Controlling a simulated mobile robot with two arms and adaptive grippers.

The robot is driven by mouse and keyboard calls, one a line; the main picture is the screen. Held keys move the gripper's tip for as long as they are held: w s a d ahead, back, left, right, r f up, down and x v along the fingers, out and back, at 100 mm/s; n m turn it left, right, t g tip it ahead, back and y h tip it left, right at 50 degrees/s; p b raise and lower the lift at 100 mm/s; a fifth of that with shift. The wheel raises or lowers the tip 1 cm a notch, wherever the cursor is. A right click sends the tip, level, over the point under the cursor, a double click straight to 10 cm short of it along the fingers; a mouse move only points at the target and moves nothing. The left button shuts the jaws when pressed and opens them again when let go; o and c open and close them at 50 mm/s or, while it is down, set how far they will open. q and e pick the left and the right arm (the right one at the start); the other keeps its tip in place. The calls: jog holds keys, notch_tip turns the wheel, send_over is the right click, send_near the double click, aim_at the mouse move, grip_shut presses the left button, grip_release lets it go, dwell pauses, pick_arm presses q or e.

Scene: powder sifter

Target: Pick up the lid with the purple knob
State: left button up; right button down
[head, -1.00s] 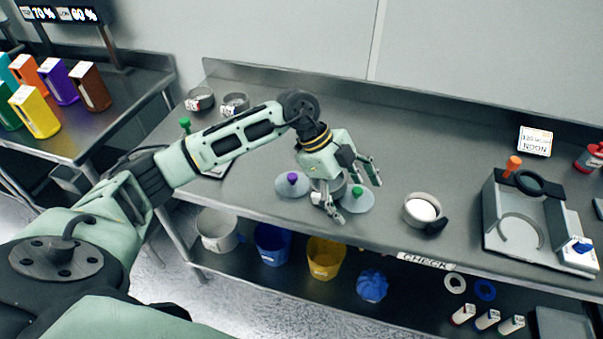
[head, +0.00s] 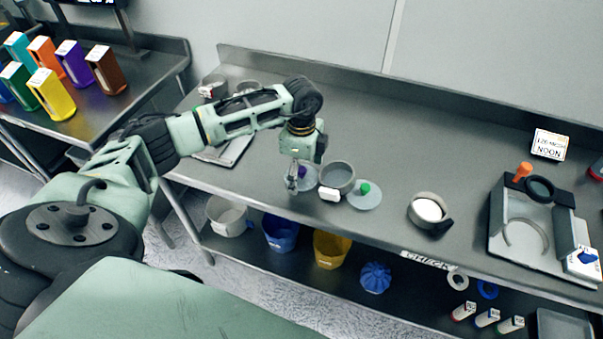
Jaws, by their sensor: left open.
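The lid with the purple knob (head: 309,179) lies on the steel bench, largely hidden behind my left gripper. A bit of its purple knob (head: 303,171) shows beside the fingers. My left gripper (head: 292,186) is open and points down at the left part of this lid. I cannot tell whether the fingers touch it. My right gripper is not in view.
A cup with white powder (head: 429,209) and a sifter stand (head: 518,246) are farther right.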

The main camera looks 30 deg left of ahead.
pick_arm(q)
jog(key=shift+f, duration=0.1)
jog(key=shift+c, duration=0.4)
jog(key=c, duration=0.9)
jog(key=shift+c, duration=0.5)
